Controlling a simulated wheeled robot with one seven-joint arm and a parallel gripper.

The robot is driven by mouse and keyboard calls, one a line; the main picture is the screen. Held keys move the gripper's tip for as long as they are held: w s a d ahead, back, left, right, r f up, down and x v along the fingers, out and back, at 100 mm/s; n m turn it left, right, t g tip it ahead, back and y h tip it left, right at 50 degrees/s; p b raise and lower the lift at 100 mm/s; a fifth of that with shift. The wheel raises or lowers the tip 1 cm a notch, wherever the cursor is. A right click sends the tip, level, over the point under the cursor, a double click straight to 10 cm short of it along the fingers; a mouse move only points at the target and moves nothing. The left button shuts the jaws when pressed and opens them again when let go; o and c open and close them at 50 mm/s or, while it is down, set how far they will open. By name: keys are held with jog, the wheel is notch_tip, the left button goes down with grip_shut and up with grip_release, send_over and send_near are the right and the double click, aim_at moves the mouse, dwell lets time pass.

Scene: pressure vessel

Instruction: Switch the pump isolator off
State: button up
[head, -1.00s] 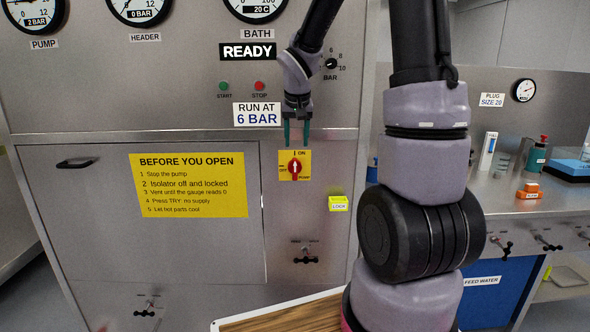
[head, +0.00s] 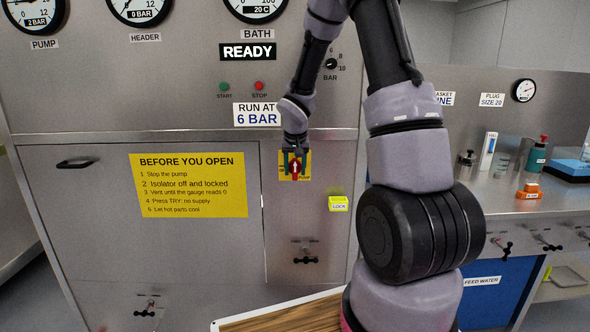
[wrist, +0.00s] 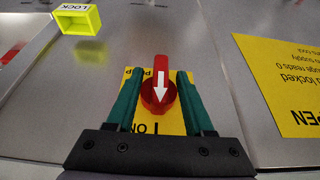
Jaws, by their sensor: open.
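The pump isolator is a red rotary knob (head: 295,172) with a white arrow, on a yellow plate (wrist: 131,80) on the steel cabinet front. In the wrist view the knob (wrist: 158,94) sits between my green fingers, and its arrow points to the ON marking. My gripper (wrist: 159,75) is open, with one finger on each side of the knob and a small gap visible on both sides. In the head view my gripper (head: 294,163) covers the upper part of the plate.
A yellow lock box (head: 338,203) is at the lower right of the isolator, also in the wrist view (wrist: 78,19). A yellow notice (head: 190,185) is to the left. Start button (head: 224,86) and stop button (head: 259,86) sit above. A small valve handle (head: 306,259) is below.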

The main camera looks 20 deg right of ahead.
grip_shut()
jog(key=shift+a+h, duration=0.15)
jog(key=shift+h, duration=0.15)
jog(key=g+h, duration=0.1)
jog(key=h, duration=0.1)
jog(key=shift+a+n+h, duration=0.15)
jog(key=shift+n+h, duration=0.15)
jog(key=shift+n, duration=0.1)
jog(key=h, duration=0.2)
jog(key=n+g+h, duration=0.1)
jog(key=h, duration=0.2)
jog(key=shift+w+a+f, duration=0.1)
jog(key=shift+f, duration=0.05)
jog(key=n+h, duration=0.1)
jog(key=h, duration=0.3)
jog(key=shift+f+g, duration=0.15)
jog(key=shift+g, duration=0.25)
jog(key=shift+f+n+h, duration=0.1)
jog(key=shift+n+h, duration=0.7)
jog(key=shift+h, duration=1.3)
